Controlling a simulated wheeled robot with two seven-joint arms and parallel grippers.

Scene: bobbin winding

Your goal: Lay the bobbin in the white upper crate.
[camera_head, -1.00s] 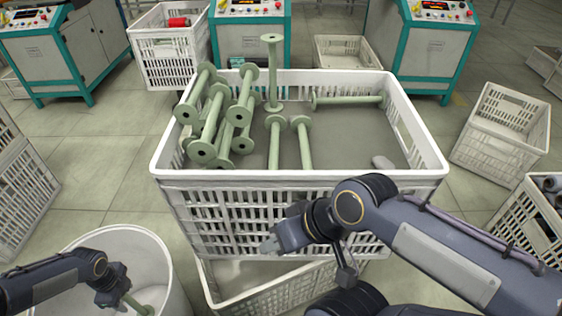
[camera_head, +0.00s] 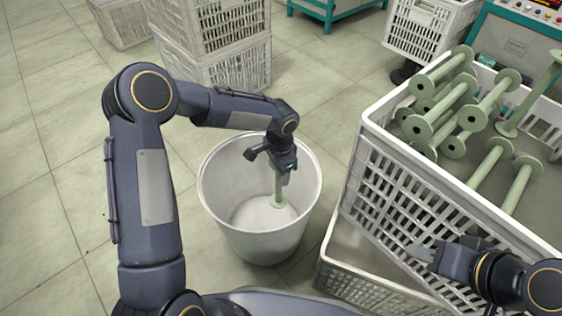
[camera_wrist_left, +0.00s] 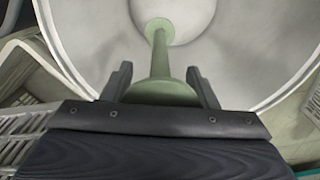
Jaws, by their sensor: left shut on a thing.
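A pale green bobbin (camera_head: 278,190) stands roughly upright inside a white round bin (camera_head: 224,215). My left gripper (camera_head: 284,176) reaches down into the bin and is shut on the bobbin's upper end. In the left wrist view the bobbin (camera_wrist_left: 159,58) runs away from between the two fingers, its far flange over the bin floor. The white upper crate (camera_head: 400,190) is at the right, with several green bobbins (camera_head: 440,110) in it. My right gripper (camera_head: 420,252) is in front of the crate's near wall; its finger opening is not clear.
The upper crate sits above a lower white crate (camera_head: 350,285), close to the bin's right side. Stacked crates (camera_head: 215,60) stand behind the bin. Another crate (camera_head: 425,30) and a teal-trimmed machine (camera_head: 515,45) are at the back right. The floor left of the bin is clear.

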